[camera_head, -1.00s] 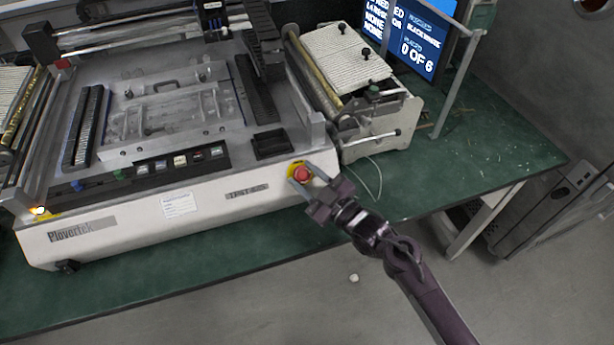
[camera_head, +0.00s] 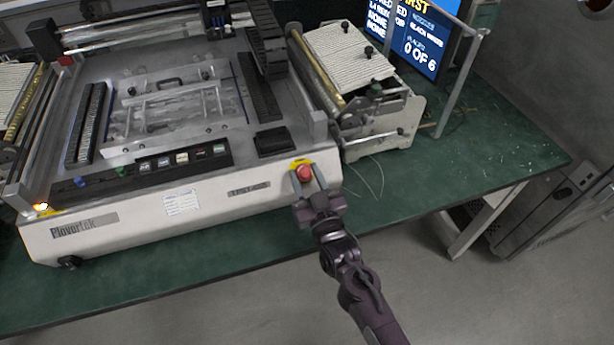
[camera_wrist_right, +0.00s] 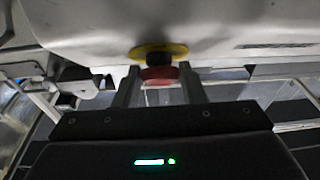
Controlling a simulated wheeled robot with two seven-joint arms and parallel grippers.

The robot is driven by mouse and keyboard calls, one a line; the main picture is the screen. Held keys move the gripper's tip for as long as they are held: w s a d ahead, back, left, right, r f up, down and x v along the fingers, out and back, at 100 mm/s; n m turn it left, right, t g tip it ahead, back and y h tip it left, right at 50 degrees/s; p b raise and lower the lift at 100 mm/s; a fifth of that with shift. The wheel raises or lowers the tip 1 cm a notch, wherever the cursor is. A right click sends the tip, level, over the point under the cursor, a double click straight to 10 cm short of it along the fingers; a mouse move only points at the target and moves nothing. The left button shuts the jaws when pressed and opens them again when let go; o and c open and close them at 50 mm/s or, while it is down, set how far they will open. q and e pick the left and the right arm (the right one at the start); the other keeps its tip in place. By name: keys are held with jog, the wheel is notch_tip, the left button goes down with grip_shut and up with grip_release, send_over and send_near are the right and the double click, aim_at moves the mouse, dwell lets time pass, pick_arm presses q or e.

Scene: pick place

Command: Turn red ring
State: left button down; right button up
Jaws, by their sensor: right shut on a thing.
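The red ring (camera_head: 305,173) is the round red knob on a yellow disc (camera_head: 301,163) at the front right corner of the white machine. My right gripper (camera_head: 307,179) reaches it from the front, with one finger on each side, and is shut on it. In the right wrist view the red ring (camera_wrist_right: 159,73) sits between the two fingertips (camera_wrist_right: 160,82), below the yellow disc and a dark stem. My left gripper is not in view.
The white machine (camera_head: 110,235) stands on a green table (camera_head: 440,175). A roller unit (camera_head: 375,125) and a lit screen (camera_head: 415,40) stand to the right. The green surface right of the roller unit is mostly clear.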

dwell(0.3)
jog(key=o, duration=1)
jog(key=b+v, duration=0.1)
jog(key=v, duration=0.6)
jog(key=shift+s+d+f, duration=0.1)
jog(key=shift+s+d, duration=0.05)
jog(key=shift+s, duration=0.15)
